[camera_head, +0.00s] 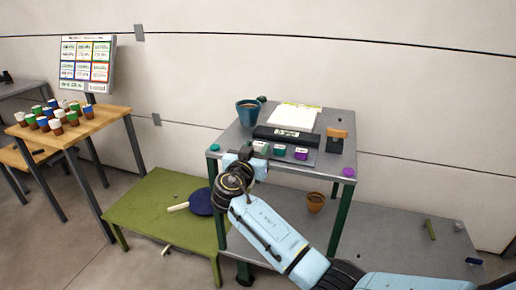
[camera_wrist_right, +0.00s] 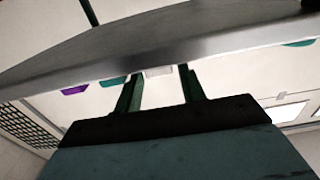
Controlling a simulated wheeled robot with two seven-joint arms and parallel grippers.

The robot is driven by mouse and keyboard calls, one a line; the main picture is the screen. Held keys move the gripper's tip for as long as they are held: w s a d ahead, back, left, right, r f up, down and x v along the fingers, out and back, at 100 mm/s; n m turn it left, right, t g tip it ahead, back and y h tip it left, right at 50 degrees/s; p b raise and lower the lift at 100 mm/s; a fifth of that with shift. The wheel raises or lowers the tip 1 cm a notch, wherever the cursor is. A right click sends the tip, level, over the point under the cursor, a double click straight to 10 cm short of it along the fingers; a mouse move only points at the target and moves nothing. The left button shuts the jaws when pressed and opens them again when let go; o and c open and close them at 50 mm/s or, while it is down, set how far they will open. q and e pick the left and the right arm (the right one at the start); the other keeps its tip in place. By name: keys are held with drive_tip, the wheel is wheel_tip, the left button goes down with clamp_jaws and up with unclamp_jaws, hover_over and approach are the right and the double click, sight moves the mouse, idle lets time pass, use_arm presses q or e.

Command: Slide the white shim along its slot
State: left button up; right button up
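The white shim (camera_head: 260,147) shows as a small pale block at the left of a row, beside a teal block (camera_head: 279,150) and a purple block (camera_head: 301,153), at the front of the grey table. Its slot cannot be made out. My right gripper (camera_head: 258,157) is just in front of the white shim, partly hidden by my wrist. In the right wrist view, its two green fingers (camera_wrist_right: 159,75) are spread apart, with the white shim (camera_wrist_right: 158,72) showing between their tips. I see no contact between the fingers and the shim. My left gripper is not in view.
The grey table (camera_head: 335,165) holds a black box (camera_head: 285,136), a paper sheet (camera_head: 296,116), a blue pot (camera_head: 248,112) and an orange-topped stand (camera_head: 337,138). A brown pot (camera_head: 315,202) stands below. A green table (camera_head: 150,205) with a dark blue pan (camera_head: 201,202) is at left.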

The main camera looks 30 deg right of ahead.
drive_tip(key=shift+s+a, duration=0.25)
drive_tip(key=shift+s, duration=0.05)
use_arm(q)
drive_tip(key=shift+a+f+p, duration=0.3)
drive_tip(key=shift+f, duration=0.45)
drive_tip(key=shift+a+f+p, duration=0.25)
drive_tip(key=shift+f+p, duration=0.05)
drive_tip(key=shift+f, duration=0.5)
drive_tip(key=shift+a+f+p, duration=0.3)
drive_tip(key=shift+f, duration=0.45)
use_arm(e)
drive_tip(key=v, duration=1.2)
drive_tip(key=shift+s+a, duration=0.15)
drive_tip(key=shift+s, duration=0.05)
